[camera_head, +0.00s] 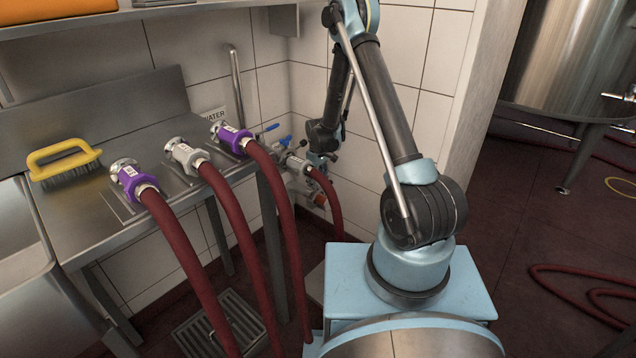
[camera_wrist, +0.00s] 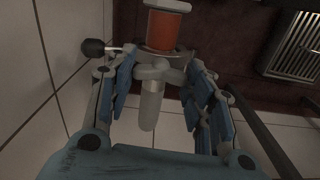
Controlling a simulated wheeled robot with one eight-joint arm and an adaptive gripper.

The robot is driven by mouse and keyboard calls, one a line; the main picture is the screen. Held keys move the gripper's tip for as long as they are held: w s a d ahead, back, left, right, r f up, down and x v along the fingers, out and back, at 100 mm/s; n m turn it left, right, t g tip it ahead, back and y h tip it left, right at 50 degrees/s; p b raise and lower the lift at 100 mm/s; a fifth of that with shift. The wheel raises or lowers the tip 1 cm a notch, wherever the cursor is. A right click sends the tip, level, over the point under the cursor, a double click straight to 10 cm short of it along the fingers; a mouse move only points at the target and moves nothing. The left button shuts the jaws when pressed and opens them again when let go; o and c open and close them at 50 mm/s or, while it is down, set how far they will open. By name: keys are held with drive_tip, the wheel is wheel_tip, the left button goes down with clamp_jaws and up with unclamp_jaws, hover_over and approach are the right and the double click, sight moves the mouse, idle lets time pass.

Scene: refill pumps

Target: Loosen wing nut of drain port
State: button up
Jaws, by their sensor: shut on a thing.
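In the wrist view my gripper (camera_wrist: 163,74) has its two blue-padded fingers on either side of a grey wing nut (camera_wrist: 150,72), shut on it. A pale rounded stub (camera_wrist: 151,108) extends from the wing nut toward the palm. An orange-red cylinder with a pale cap (camera_wrist: 167,28) sits just beyond the nut. In the head view my gripper (camera_head: 322,158) is low by the tiled wall, at the pipe fittings (camera_head: 296,163).
A black ball knob (camera_wrist: 93,48) is close beside the left finger. Blue-handled valves (camera_head: 285,141) and a red hose (camera_head: 326,190) crowd the fittings. A steel table (camera_head: 75,215) with hose couplings and a yellow brush (camera_head: 63,163) stands left. A floor drain grate (camera_head: 222,322) lies below.

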drive_tip(key=shift+s+d+n, duration=0.1)
drive_tip(key=shift+d+n, duration=0.05)
drive_tip(key=shift+n, duration=0.35)
drive_tip(key=o, duration=1.1)
drive_tip(key=shift+c, duration=0.2)
wheel_tip(320, 180, up, 12)
drive_tip(key=shift+a, duration=0.2)
drive_tip(key=shift+f, duration=0.1)
